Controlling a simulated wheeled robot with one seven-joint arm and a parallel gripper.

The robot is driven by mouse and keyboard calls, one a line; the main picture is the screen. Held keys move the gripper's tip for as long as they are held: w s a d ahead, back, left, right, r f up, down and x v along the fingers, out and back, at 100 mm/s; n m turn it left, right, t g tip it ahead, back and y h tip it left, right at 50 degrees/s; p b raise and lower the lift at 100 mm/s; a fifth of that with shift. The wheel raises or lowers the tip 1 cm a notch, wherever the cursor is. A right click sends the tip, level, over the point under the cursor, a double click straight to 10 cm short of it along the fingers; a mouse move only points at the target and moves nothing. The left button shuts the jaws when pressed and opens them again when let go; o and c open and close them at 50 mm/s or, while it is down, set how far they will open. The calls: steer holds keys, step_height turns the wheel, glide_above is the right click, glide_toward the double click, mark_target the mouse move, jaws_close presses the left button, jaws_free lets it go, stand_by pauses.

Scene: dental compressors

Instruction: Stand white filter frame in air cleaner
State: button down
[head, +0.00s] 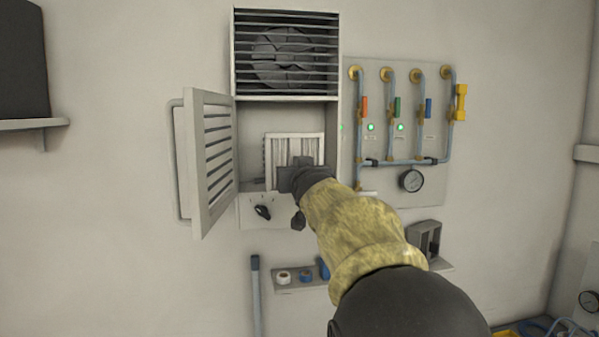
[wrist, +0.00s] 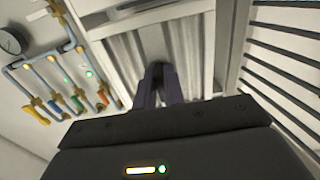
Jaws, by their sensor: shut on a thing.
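The white filter frame (head: 311,145) with its pleated face stands roughly upright in the opening of the air cleaner (head: 286,97), below the dark fan grille. The louvred door (head: 211,160) of the air cleaner is swung open to the left. My gripper (head: 303,173) is at the frame's lower part and is shut on it. In the wrist view the gripper's fingers (wrist: 158,85) meet at the pleated frame (wrist: 128,56). The gripper hides the frame's lower edge, so I cannot tell whether it rests on the floor of the opening.
A pipe panel (head: 432,185) with coloured valves and a gauge is on the wall to the right. A black knob (head: 263,212) sits below the opening. A low shelf (head: 300,283) holds tape rolls. Another wall shelf (head: 30,124) is at left.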

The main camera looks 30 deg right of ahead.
steer(key=shift+f+p+x, duration=0.15)
steer(key=shift+p+x, duration=1)
steer(key=shift+x, duration=1.4)
steer(key=shift+f+p+x, duration=0.2)
steer(key=shift+p+x, duration=1)
steer(key=shift+x, duration=1.3)
steer(key=shift+f+p+x, duration=0.15)
steer(key=shift+p+x, duration=1)
steer(key=shift+x, duration=1.4)
steer(key=shift+s+a+f+b, duration=0.1)
steer(key=shift+s+f+b, duration=0.05)
steer(key=shift+f+b, duration=0.35)
steer(key=c, duration=0.9)
jaws_free()
steer(key=shift+s, duration=0.15)
